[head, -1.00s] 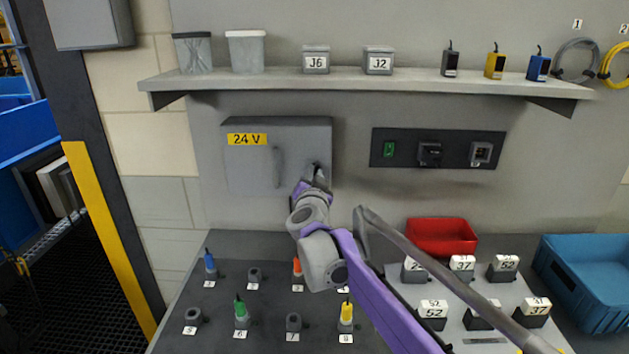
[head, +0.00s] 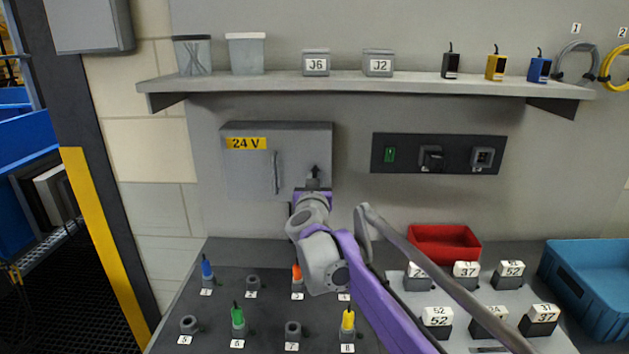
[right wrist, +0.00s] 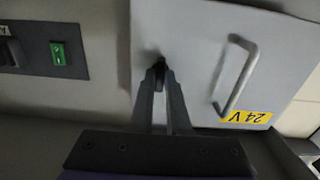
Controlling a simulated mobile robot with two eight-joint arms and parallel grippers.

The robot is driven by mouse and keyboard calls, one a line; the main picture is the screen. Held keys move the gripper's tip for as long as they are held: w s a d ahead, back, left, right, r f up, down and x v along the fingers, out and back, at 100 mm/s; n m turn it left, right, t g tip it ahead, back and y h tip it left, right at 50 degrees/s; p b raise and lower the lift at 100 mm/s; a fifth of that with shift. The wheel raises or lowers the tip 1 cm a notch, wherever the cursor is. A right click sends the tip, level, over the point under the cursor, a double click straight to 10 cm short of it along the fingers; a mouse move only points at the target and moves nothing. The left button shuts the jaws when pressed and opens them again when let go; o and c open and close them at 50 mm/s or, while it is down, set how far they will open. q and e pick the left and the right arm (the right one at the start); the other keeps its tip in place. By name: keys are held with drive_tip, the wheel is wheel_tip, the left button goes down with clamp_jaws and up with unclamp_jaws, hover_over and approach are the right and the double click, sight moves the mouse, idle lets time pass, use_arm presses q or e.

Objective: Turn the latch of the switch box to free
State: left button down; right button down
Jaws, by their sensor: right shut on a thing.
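The switch box (head: 245,180) is a grey wall box with a yellow 24 V label and a vertical bar handle (head: 275,172). Its door looks shut; it also shows in the right wrist view (right wrist: 190,35). The small dark latch (head: 315,170) is at the right side of the door. My right gripper (head: 313,182) is at the latch from below in the head view. In the right wrist view its two fingers (right wrist: 162,88) are closed around the dark latch (right wrist: 160,64), which they partly hide. My left gripper is not in view.
A shelf (head: 370,84) with boxes and small devices juts out above the switch box. A dark switch panel (head: 460,153) is to its right. Below, a bench carries pegs, labelled blocks, a red bin (head: 445,243) and a blue bin (head: 590,285).

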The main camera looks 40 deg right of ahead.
drive_tip(key=c, duration=0.9)
unclamp_jaws()
drive_tip(key=shift+s, duration=0.1)
drive_tip(key=v, duration=1)
drive_tip(key=shift+s+a, duration=0.2)
drive_tip(key=shift+a, duration=0.05)
